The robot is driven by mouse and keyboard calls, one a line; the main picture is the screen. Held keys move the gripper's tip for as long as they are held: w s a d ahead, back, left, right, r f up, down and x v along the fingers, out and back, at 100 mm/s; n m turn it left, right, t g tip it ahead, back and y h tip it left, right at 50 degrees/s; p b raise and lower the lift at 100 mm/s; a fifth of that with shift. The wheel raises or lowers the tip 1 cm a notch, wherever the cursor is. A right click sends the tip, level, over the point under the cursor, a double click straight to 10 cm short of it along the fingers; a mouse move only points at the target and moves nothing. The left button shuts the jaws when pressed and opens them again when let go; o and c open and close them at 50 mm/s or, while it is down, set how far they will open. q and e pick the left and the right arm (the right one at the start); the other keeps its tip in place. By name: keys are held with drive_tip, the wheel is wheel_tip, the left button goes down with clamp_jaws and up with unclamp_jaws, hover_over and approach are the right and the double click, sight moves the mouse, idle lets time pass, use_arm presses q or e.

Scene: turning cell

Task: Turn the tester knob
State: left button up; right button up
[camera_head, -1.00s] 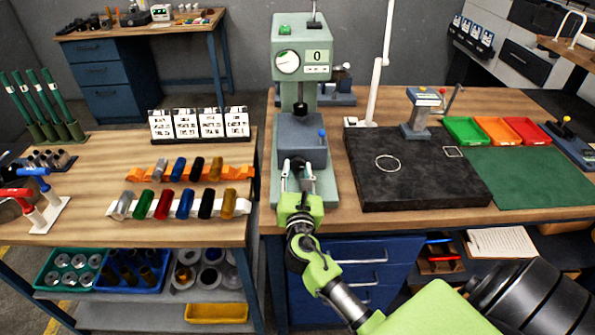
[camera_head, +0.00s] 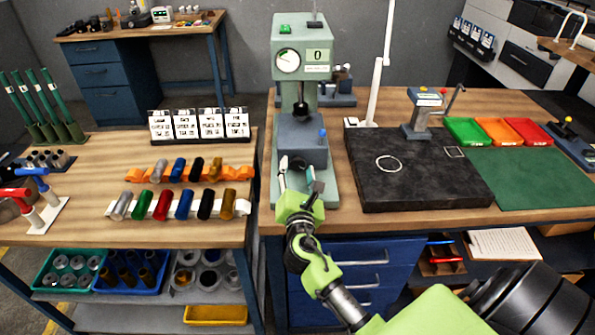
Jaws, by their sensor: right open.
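The tester (camera_head: 290,35) is a tall grey-green machine at the back left of the right-hand bench. It has a round dial, a display reading 0, a green button and a blue-grey block (camera_head: 302,138) over its base. A dark round part, which looks like the knob (camera_head: 298,163), shows low on the front of this block. My green right gripper (camera_head: 298,176) is open in front of it, with one finger to the left and one to the right. I cannot tell whether the fingers touch it. My left gripper is not in view.
A black stone plate (camera_head: 425,185) lies right of the tester, with a green mat (camera_head: 530,178) and coloured trays (camera_head: 502,131) beyond. A blue-topped pin (camera_head: 322,135) stands at the block's right. The left bench holds coloured cylinders on racks (camera_head: 235,209).

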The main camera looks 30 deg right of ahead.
drive_tip(key=v, duration=1.2)
idle(1.1)
